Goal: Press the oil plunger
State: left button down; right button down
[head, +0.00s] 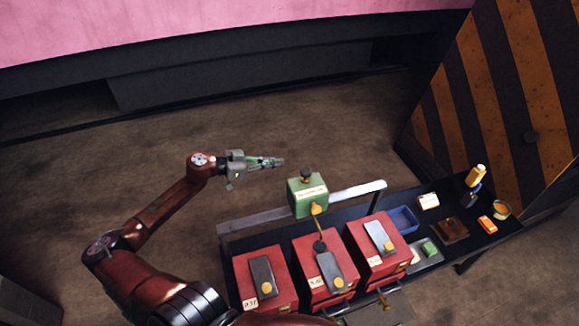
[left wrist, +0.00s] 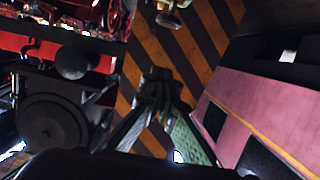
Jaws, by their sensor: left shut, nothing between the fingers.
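A green box (head: 308,198) with a pale label stands on the rear rail of the bench in the head view. A dark round knob (head: 306,175) sits on its top and looks like the oil plunger. A yellow fitting shows at the box's lower front. My left gripper (head: 281,161) is shut and empty, pointing right, to the left of the knob and apart from it in the picture. Its closed fingers also show in the left wrist view (left wrist: 158,85), against the striped panel. I cannot make out the plunger in the left wrist view. My right gripper is not in view.
Several red boxes with grey levers (head: 262,272) stand along the bench front. A blue tray (head: 403,219), an orange item (head: 487,224) and a yellow-topped bottle (head: 475,177) are at right. A striped panel (head: 475,85) rises behind. Bare floor surrounds my left gripper in the head view.

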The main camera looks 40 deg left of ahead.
pick_arm(q)
jog(key=p, duration=0.1)
send_over(306, 172)
jog(key=s+a, duration=0.2)
jog(key=f, duration=0.5)
jog(key=shift+w+d+f, duration=0.1)
jog(key=shift+d+f, duration=0.05)
jog(key=shift+d, duration=0.15)
jog(key=shift+f, duration=0.5)
jog(key=shift+f+p, duration=0.4)
jog(key=shift+f, duration=1.1)
